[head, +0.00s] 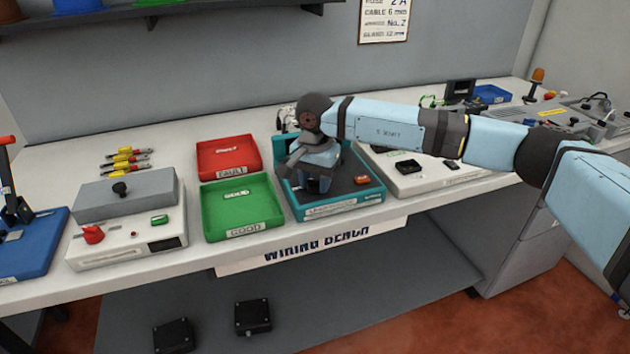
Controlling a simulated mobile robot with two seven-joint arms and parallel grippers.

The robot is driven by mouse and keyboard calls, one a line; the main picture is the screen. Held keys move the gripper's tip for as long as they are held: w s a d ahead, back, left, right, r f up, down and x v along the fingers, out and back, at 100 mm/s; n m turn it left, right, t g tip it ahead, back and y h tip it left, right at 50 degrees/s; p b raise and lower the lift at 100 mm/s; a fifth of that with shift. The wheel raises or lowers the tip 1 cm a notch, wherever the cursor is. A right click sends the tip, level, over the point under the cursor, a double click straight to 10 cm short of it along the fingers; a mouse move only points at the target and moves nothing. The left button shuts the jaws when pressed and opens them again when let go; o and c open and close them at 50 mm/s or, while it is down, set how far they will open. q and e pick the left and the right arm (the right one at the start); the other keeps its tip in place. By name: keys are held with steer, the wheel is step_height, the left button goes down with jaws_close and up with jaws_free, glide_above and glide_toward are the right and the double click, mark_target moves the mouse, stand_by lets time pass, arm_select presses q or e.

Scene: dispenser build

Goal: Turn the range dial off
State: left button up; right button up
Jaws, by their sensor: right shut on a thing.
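My right gripper (318,184) points down over the dark top of a teal-edged unit (345,208) in the middle of the bench. It is shut on a small part there, which its fingers and wrist mostly hide. I cannot tell for sure that this part is the range dial, or which way it is turned. An orange-red button (361,180) shows on the unit to the right of the fingers. My left gripper is not in view.
Left of the unit lie a green GOOD tray (212,222) and a red FAULT tray (228,148). Further left is a white box (120,247) with a red knob (93,233). A white panel (440,182) lies right, under my right arm.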

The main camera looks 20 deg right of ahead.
mark_target(315, 180)
steer(key=o, duration=0.9)
step_height(315, 180, up, 14)
steer(key=shift+p, duration=0.4)
steer(key=shift+f, duration=0.1)
